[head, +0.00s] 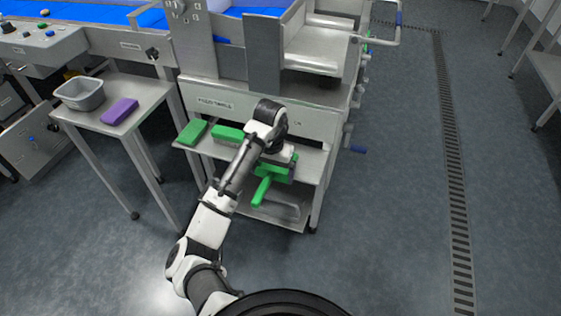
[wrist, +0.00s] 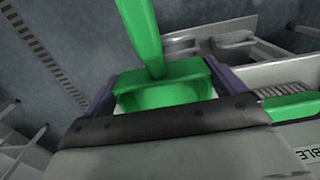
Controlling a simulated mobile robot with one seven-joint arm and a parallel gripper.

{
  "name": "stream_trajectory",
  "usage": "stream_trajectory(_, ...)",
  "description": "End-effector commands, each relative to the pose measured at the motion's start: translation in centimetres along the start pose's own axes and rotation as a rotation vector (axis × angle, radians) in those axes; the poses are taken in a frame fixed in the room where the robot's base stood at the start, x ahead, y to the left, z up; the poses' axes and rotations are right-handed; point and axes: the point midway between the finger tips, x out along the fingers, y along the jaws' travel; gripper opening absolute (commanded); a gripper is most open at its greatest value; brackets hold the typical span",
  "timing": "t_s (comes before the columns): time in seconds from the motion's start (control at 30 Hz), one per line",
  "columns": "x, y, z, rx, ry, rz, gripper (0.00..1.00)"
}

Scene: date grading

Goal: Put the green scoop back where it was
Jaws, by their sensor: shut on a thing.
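The green scoop (head: 268,177) is held in my gripper (head: 283,163), in front of the machine's lower shelf. Its handle points down and toward the viewer in the head view. In the wrist view the scoop (wrist: 165,84) sits between the two fingers of my gripper (wrist: 165,92), and its handle runs up and away. My gripper is shut on the scoop's body. My wrist hides part of the scoop in the head view. I cannot tell whether the scoop touches the shelf.
The steel shelf (head: 310,168) carries a green block (head: 192,132) and a green brush (head: 228,132) left of my gripper. A side table (head: 80,115) at left holds a grey tub (head: 80,95) and a purple block (head: 119,111). The floor at right is clear.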

Motion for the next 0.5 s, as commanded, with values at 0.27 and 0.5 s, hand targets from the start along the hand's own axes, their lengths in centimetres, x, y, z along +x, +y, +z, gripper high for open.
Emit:
stream_trajectory(0.27, 0.2, 0.1, -5.4, 0.002, 0.000, 0.000, 0.64)
stream_trajectory(0.5, 0.1, 0.0, -7.4, -0.001, -0.001, 0.001, 0.64)
